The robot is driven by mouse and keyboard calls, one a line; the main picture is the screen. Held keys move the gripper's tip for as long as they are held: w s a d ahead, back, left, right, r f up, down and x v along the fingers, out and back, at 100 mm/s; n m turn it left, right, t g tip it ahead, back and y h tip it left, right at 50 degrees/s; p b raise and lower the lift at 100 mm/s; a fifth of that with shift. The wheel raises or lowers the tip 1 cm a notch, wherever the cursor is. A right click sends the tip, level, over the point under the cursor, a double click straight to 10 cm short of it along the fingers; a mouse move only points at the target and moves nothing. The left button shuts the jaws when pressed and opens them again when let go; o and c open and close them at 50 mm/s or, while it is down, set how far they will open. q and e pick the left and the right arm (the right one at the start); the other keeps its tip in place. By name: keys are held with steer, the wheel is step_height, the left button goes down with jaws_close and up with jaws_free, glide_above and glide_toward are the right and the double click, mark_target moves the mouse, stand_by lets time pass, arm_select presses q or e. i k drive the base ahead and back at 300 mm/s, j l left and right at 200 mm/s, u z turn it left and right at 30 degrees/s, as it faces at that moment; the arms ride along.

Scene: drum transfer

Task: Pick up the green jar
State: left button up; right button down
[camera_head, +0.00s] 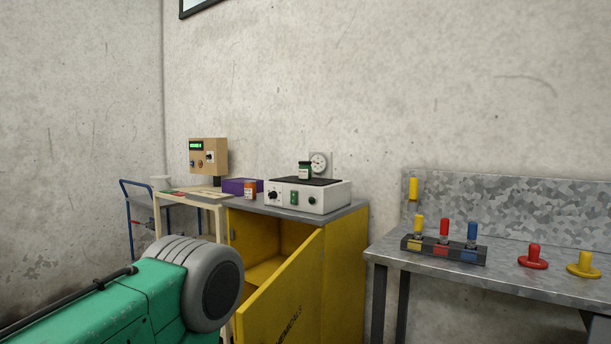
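A small green jar (305,171) with a dark lid stands upright on the black top plate of a white device (328,198). The device sits on the grey top of a yellow cabinet (343,270) in the middle of the view. No gripper shows in the head view. The green and grey part at the lower left is too close to show any fingers, and it looks like a part of my own body.
An orange jar (250,190) and a purple box (238,186) stand left of the device. The cabinet's yellow door (285,295) hangs open toward me. At right, a metal table (520,264) holds a rack (440,250) of coloured handles. A blue-framed cart (128,215) stands at left.

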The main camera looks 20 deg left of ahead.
mark_target(304, 171)
steer(key=i+j+z, duration=0.15)
steer(key=j, duration=0.2)
steer(key=i+j+z, duration=0.15)
steer(key=j, duration=0.2)
steer(key=i+j+z, duration=0.15)
steer(key=j, duration=0.2)
steer(key=j+z, duration=0.1)
steer(key=j, duration=0.25)
